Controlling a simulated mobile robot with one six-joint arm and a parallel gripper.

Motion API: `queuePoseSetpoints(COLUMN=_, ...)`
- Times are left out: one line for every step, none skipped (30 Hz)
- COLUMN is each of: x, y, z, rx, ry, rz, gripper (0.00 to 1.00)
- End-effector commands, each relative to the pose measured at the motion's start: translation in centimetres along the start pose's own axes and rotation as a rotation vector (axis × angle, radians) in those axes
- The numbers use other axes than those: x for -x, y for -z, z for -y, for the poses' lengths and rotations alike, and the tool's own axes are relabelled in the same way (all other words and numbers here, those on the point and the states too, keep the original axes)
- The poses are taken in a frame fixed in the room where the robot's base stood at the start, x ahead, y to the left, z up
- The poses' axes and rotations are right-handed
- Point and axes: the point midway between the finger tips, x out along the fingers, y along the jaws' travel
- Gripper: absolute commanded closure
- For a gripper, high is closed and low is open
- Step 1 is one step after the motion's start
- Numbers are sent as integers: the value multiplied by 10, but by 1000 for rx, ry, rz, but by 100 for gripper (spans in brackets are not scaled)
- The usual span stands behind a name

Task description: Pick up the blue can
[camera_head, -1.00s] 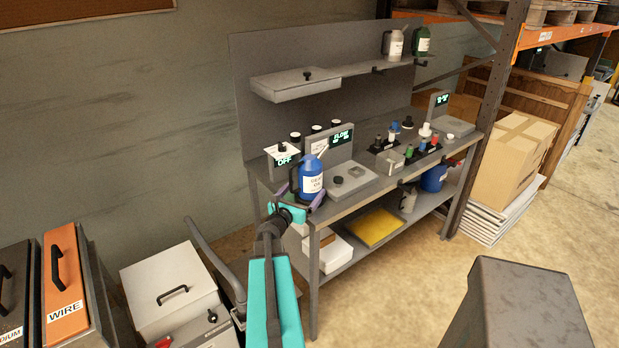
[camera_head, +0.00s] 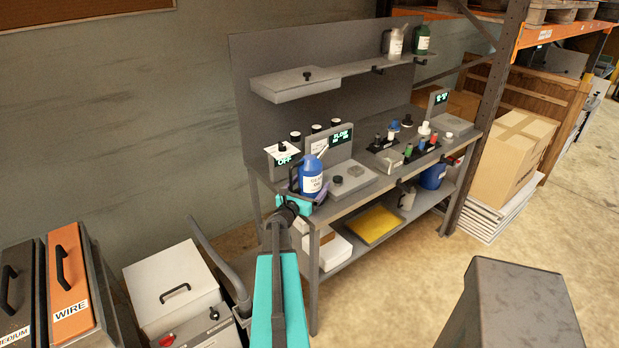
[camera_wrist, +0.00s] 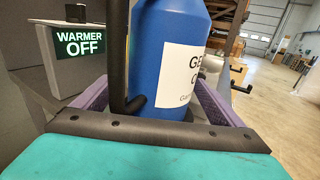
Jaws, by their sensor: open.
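The blue can (camera_head: 312,178) stands upright at the near left end of the grey workbench, with a white label, a dark handle and a pale spout. In the wrist view the blue can (camera_wrist: 168,55) fills the middle, its black handle on the left. My gripper (camera_head: 306,192) is open at the can's lower part. In the wrist view its purple fingers (camera_wrist: 160,97) lie on either side of the can. I cannot tell whether either finger touches it. The can's base is hidden behind the gripper's dark front edge.
A warmer display (camera_wrist: 80,42) reading OFF stands close to the left of the can. A grey scale-like unit (camera_head: 350,182) sits right of it. Several small bottles stand farther along the bench (camera_head: 345,208). A shelf (camera_head: 345,72) hangs above. A white-lidded bin (camera_head: 172,285) stands front left.

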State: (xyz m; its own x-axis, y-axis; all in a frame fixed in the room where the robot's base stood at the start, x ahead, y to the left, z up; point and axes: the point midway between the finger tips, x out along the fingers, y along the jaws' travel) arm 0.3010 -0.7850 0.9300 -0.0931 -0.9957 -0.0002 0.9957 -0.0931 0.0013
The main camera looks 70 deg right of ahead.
Motion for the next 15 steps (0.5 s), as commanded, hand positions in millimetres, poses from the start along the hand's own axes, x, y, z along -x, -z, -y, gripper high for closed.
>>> queuePoseSetpoints(x=0, y=0, z=0, rx=0, ry=0, rz=0, gripper=9)
queuePoseSetpoints(x=0, y=0, z=0, rx=0, ry=0, rz=0, gripper=9)
queuePoseSetpoints(x=0, y=0, z=0, rx=0, ry=0, rz=0, gripper=9)
queuePoseSetpoints(x=0, y=0, z=0, rx=0, ry=0, rz=0, gripper=9)
queuePoseSetpoints(x=0, y=0, z=0, rx=0, ry=0, rz=0, gripper=9)
queuePoseSetpoints(x=0, y=0, z=0, rx=0, ry=0, rz=0, gripper=9)
queuePoseSetpoints(x=0, y=0, z=0, rx=0, ry=0, rz=0, gripper=9)
queuePoseSetpoints(x=0, y=0, z=0, rx=0, ry=0, rz=0, gripper=10)
queuePoseSetpoints(x=0, y=0, z=0, rx=0, ry=0, rz=0, gripper=17)
queuePoseSetpoints(x=0, y=0, z=0, rx=0, ry=0, rz=0, gripper=22)
queuePoseSetpoints(x=0, y=0, z=0, rx=0, ry=0, rz=0, gripper=27)
queuePoseSetpoints(x=0, y=0, z=0, rx=0, ry=0, rz=0, gripper=34)
queuePoseSetpoints(x=0, y=0, z=0, rx=0, ry=0, rz=0, gripper=39)
queuePoseSetpoints(x=0, y=0, z=0, rx=0, ry=0, rz=0, gripper=44)
queuePoseSetpoints(x=0, y=0, z=0, rx=0, ry=0, rz=0, gripper=51)
